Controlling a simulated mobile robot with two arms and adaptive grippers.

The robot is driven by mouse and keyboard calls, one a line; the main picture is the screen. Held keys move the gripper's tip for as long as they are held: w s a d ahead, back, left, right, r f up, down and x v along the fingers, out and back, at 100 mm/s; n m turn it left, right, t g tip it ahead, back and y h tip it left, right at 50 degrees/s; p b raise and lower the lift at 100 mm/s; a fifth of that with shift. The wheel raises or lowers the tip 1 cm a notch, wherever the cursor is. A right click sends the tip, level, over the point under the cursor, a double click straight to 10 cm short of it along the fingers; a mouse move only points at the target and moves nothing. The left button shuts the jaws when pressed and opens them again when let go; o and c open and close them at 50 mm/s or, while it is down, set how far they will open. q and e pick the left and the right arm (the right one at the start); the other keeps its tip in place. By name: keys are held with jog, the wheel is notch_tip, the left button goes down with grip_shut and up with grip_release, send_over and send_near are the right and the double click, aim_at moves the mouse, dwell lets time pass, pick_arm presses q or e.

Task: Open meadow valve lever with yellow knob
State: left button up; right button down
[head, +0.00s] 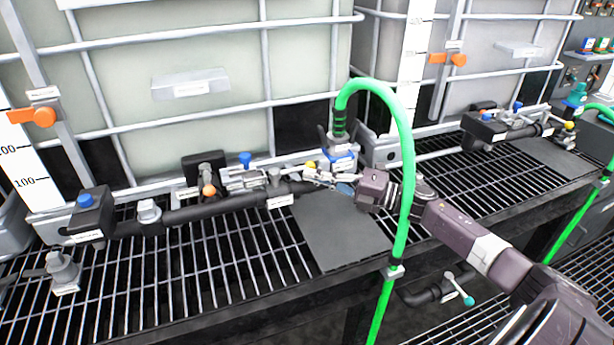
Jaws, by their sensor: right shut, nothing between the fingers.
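A small yellow knob (310,165) shows on the manifold in front of the left tote, just left of the green hose's blue-collared coupling (341,160). My right gripper (312,173) reaches in from the lower right, passing behind the green hose, with its fingertips close to the yellow knob. Its fingers are shut with nothing between them. I cannot tell whether they touch the knob or its lever. The lever under the knob is mostly hidden by the fingers and fittings. My left gripper is not in view.
The green hose (404,150) arches over my right arm and runs down past the grating's front edge. A black pipe (220,209) carries an orange knob (209,191) and a blue knob (245,158) nearby. A dark flat plate (340,235) lies on the grating, clear on top.

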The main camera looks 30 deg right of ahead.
jog(key=shift+w+d+r, duration=0.25)
jog(key=shift+d+r, duration=0.15)
jog(key=v, duration=1.2)
jog(key=shift+s+a+f, duration=0.25)
jog(key=shift+a+f, duration=0.15)
